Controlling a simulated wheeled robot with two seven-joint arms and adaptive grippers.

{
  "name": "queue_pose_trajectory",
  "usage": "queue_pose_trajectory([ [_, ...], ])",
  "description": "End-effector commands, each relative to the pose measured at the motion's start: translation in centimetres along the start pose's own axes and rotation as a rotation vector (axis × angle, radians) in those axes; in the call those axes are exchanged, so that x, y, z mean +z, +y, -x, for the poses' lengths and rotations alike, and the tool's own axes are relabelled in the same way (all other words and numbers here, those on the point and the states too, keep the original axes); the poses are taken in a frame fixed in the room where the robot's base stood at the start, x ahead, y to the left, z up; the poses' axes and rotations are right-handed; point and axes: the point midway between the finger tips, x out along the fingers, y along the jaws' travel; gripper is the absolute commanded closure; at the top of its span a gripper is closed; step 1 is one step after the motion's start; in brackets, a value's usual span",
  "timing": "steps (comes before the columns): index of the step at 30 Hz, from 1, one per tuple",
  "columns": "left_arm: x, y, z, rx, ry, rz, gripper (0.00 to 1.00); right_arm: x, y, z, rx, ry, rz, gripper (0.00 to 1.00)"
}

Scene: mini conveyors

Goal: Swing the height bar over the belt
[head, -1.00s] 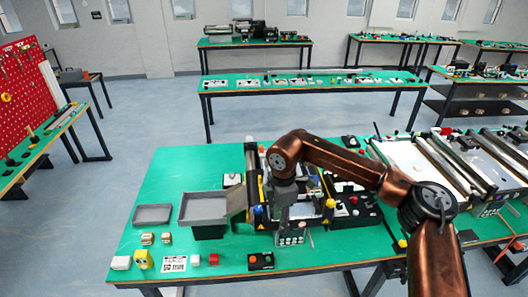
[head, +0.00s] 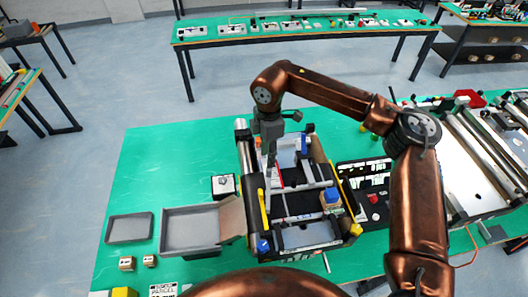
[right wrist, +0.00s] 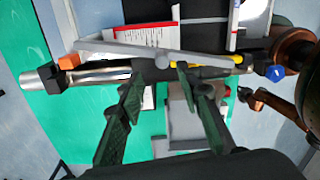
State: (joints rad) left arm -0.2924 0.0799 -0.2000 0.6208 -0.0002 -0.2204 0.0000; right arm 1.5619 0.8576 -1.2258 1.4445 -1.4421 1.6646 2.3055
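The mini conveyor with its dark belt (head: 296,204) stands mid-table in the head view. In the right wrist view a long grey bar (right wrist: 115,48), which looks like the height bar, lies slightly slanted along the side rail. A red-and-white scale (right wrist: 142,36) is beside it; its red strip also shows in the head view (head: 279,177). My right gripper (head: 270,166) points down over the conveyor's left rail. In the right wrist view its two dark green fingers (right wrist: 164,76) are apart, with tips close to the bar; contact is unclear. My left gripper is out of view.
Grey trays (head: 186,234) (head: 129,228) stand left of the conveyor. A black control panel (head: 368,190) is at its right. A blue-capped block (head: 331,197) is on the conveyor. Small blocks (head: 126,263) lie at the front left. The green table is clear at back left.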

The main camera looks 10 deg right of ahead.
Motion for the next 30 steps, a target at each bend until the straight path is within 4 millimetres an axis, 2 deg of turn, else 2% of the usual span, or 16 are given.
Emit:
queue_pose_trajectory([
  [1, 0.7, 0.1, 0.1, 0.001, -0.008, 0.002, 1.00, 0.0, -0.1, -0.1, 0.001, 0.000, 0.001, 0.68],
  [5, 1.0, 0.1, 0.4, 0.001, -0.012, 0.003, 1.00, -0.1, -0.3, -1.1, -0.001, -0.001, 0.003, 0.68],
  [9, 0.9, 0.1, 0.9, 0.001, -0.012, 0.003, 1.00, 0.0, 0.1, -3.5, -0.005, 0.000, 0.002, 0.68],
  [16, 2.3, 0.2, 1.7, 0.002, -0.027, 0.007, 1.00, 0.1, 0.6, -6.9, -0.007, 0.001, 0.001, 0.68],
  [24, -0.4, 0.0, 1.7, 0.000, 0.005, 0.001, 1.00, 0.1, 0.6, -8.1, -0.004, 0.002, -0.001, 0.68],
  [29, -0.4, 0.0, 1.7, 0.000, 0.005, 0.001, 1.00, 0.1, 0.6, -8.1, -0.004, 0.001, -0.001, 0.68],
  [30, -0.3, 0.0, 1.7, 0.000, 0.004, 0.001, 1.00, 0.1, 0.6, -8.1, -0.004, 0.001, -0.001, 0.71],
])
